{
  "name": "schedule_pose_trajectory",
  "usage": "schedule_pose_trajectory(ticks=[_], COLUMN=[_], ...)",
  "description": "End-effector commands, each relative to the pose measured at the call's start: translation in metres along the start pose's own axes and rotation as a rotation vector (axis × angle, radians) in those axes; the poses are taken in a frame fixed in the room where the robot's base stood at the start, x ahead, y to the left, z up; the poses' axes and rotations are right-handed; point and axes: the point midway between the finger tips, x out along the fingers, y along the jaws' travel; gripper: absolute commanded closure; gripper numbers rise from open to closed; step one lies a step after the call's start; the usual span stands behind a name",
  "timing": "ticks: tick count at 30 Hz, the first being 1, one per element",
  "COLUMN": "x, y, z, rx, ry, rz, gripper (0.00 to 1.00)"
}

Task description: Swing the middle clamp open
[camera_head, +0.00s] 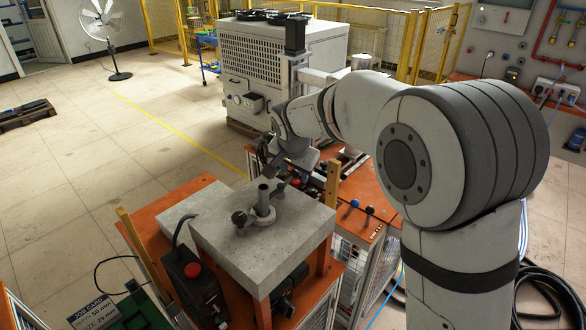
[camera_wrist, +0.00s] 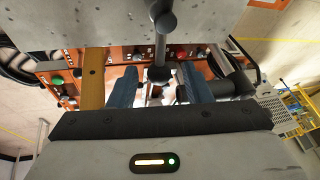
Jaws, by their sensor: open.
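A grey clamp-like fitting (camera_head: 262,212) with a round collar, an upright post and a dark ball knob (camera_head: 239,218) stands on the light grey slab (camera_head: 300,222). I cannot tell for sure that it is the middle clamp. My gripper (camera_head: 283,178) is just behind it, partly hidden by my arm. In the wrist view my gripper (camera_wrist: 160,92) shows two blue fingers, spread apart. A metal rod (camera_wrist: 161,48) with a dark ball end (camera_wrist: 159,74) reaches down between them in the picture. I cannot tell whether a finger touches it.
A control box with a red button (camera_head: 193,270) stands left of the slab. The orange bench (camera_head: 362,190) behind carries levers with blue and black knobs. A large white cabinet (camera_head: 272,70) stands farther back. The floor at left (camera_head: 70,180) is mostly clear.

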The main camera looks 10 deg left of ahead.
Motion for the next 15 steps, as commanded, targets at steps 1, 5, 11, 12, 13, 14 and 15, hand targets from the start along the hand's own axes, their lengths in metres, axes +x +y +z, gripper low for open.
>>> schedule_pose_trajectory(ticks=[1, 5, 11, 12, 13, 14, 15], x=[0.0000, 0.0000, -0.0001, -0.0001, -0.0002, -0.0002, -0.0002], y=[0.0002, 0.0003, 0.0006, 0.0006, 0.0006, 0.0005, 0.0005], z=[-0.0001, -0.0002, -0.0004, -0.0005, -0.0005, -0.0006, -0.0006], rx=[0.000, 0.000, 0.001, 0.001, 0.001, 0.001, 0.001], ry=[0.000, 0.000, 0.000, 0.000, 0.000, 0.000, 0.000], rz=[0.000, 0.000, 0.000, 0.000, 0.000, 0.000, 0.000], gripper=[0.55, 0.60, 0.77, 0.80, 0.82, 0.85, 0.88])
